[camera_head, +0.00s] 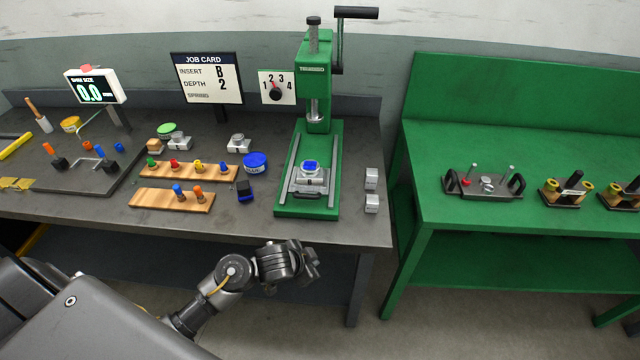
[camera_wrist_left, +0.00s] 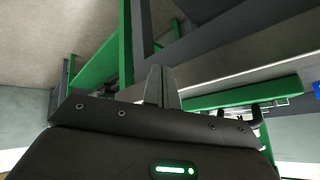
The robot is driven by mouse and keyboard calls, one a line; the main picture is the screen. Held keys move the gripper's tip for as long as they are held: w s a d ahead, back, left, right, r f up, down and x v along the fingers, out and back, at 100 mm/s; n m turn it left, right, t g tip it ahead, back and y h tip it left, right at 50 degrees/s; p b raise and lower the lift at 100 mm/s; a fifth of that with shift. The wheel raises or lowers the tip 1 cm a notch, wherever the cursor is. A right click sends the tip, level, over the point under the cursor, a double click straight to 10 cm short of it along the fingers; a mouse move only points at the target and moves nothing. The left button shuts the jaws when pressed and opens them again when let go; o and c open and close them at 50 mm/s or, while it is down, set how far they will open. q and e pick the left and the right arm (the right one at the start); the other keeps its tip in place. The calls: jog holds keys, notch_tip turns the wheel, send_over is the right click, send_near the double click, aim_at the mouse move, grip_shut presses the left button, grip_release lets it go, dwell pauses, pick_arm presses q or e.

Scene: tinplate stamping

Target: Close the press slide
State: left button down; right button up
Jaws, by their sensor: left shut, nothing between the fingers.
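The green press (camera_head: 316,90) stands upright on the grey bench, with a black-handled lever at its top right. Its slide (camera_head: 311,182), a grey carriage with a blue-topped piece on it, sits on two rails at the front part of the green base, forward of the ram. My left gripper (camera_head: 314,262) is in front of the bench edge, below and apart from the press base. Its fingers also show in the left wrist view (camera_wrist_left: 161,86), shut with nothing between them. My right gripper is not in view.
Two small metal blocks (camera_head: 371,190) stand right of the press base. A blue tin (camera_head: 255,163), a black block (camera_head: 244,191) and wooden peg racks (camera_head: 172,200) lie to its left. A green table (camera_head: 440,215) with tooling stands at the right, across a gap.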

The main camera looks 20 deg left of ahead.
pick_arm(q)
jog(key=w+r+m, duration=0.1)
jog(key=w+r, duration=0.1)
jog(key=w, duration=0.1)
jog(key=w+a+r+m, duration=0.1)
jog(key=w+r, duration=0.2)
jog(key=w+r+m, duration=0.1)
jog(key=w+r, duration=0.1)
jog(key=w, duration=0.1)
jog(key=shift+a+r+t+h, duration=0.25)
jog(key=shift+t+h, duration=0.15)
jog(key=w+a+r+m, duration=0.2)
jog(key=w+a+r, duration=0.1)
jog(key=w+r, duration=0.1)
jog(key=g, duration=0.1)
send_near(325, 190)
jog(key=shift+d+b+x, duration=0.1)
jog(key=shift+b+x, duration=0.15)
jog(key=shift+x, duration=1.2)
jog(key=shift+d+b+x, duration=0.15)
jog(key=shift+b+x, duration=0.1)
jog(key=shift+x, duration=1.2)
jog(key=shift+a, duration=0.1)
